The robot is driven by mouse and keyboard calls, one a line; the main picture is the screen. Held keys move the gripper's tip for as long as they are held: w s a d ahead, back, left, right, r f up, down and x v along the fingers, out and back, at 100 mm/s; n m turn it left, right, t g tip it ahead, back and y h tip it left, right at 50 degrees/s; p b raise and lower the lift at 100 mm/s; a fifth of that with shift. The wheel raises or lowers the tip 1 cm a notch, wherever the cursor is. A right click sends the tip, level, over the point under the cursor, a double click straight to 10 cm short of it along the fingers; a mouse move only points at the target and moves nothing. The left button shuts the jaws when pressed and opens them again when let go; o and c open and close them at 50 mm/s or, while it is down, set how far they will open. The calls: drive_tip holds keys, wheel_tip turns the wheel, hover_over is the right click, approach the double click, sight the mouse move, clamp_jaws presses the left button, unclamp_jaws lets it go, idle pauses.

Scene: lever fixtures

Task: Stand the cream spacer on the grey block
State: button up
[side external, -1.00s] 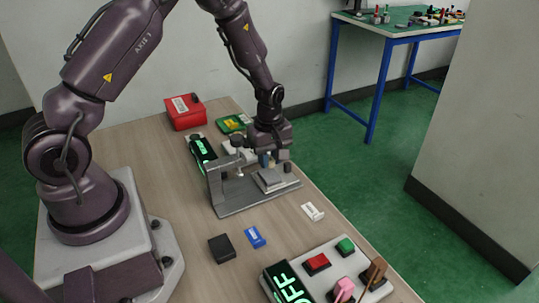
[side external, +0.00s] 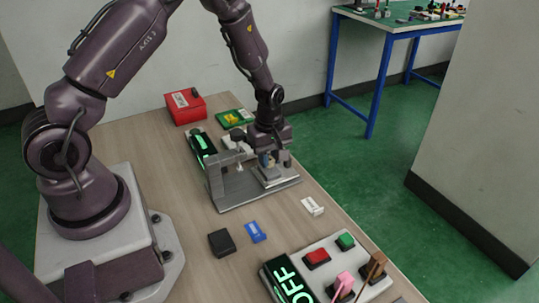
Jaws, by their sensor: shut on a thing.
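The grey block (side external: 279,180) is a low plate-like block on the right part of a grey metal fixture (side external: 235,196). My gripper (side external: 267,162) points down just above it. The jaws are shut on a small piece, which I take for the cream spacer; the fingers hide most of it. Its colour and any contact with the block are too small to make out. The fixture's upright bracket and clamp parts stand close to the left of my gripper.
A white labelled piece (side external: 312,206), a blue piece (side external: 256,232) and a black block (side external: 221,243) lie in front. A switch panel (side external: 325,265) stands at the front right. A red box (side external: 185,107) and a green-yellow item (side external: 234,118) are at the back.

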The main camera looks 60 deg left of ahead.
drive_tip(key=shift+f, duration=0.3)
drive_tip(key=shift+f, duration=0.25)
drive_tip(key=o, duration=1.4)
drive_tip(key=shift+w+r, duration=0.1)
drive_tip(key=shift+r, duration=3.4)
